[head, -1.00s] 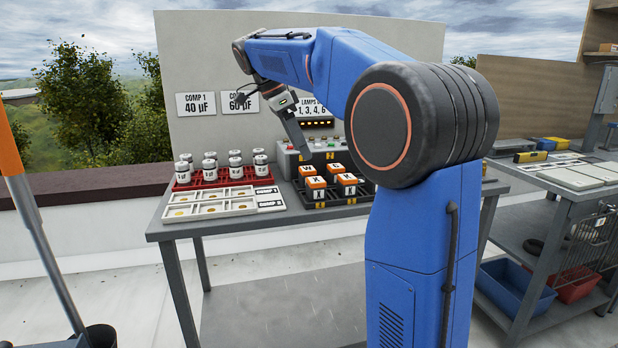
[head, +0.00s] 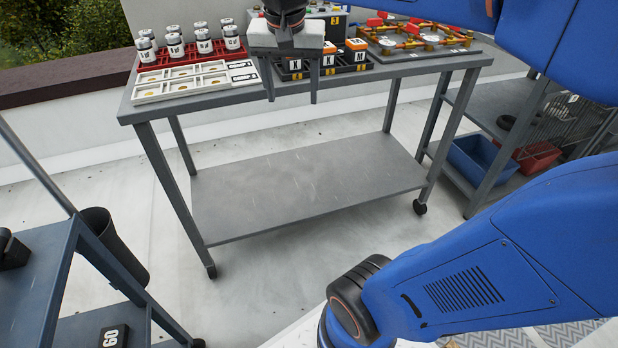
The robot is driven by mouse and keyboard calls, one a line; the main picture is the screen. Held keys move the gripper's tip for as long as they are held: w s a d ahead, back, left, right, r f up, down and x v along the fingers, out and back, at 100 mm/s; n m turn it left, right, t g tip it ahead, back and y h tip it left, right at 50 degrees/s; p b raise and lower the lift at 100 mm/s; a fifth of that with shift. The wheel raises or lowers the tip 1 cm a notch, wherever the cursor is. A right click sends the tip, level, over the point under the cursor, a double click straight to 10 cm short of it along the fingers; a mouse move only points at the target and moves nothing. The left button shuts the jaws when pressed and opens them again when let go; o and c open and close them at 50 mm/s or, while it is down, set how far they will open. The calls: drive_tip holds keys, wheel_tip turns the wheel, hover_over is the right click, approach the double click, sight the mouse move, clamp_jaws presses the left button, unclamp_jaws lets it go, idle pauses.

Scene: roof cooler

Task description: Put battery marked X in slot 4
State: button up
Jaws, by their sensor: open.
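My gripper (head: 291,97) hangs at the top middle of the head view, fingers pointing down and apart, with nothing between them. It is in front of the table's near edge and hides part of what stands behind it. Orange, white and black batteries stand in a black rack (head: 343,69) behind and to the right of it. One battery (head: 295,65) shows a K-like mark between the fingers, another (head: 328,60) looks like K, and one at the right (head: 357,46) reads M. I cannot make out an X. Small yellow slot labels are too small to read surely.
White-and-black cylinders (head: 175,47) stand in a red rack (head: 190,70) at the table's left, behind a white compartment tray (head: 180,84). A board with red-handled parts (head: 420,45) is at the right. The table's lower shelf (head: 300,185) is empty. A cart (head: 50,270) stands at left.

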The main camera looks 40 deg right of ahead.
drive_tip(key=s+a+f+n+t+y, duration=0.1)
drive_tip(key=s+a+f+n, duration=0.1)
drive_tip(key=s+f+n, duration=0.2)
drive_tip(key=s+a+f+n+t+y, duration=0.1)
drive_tip(key=s+f+n, duration=0.3)
drive_tip(key=s+f, duration=0.4)
wheel_tip(320, 180, down, 3)
drive_tip(key=shift+s+a+r+t, duration=0.15)
drive_tip(key=shift+s+a+t, duration=0.15)
drive_tip(key=shift+a, duration=0.45)
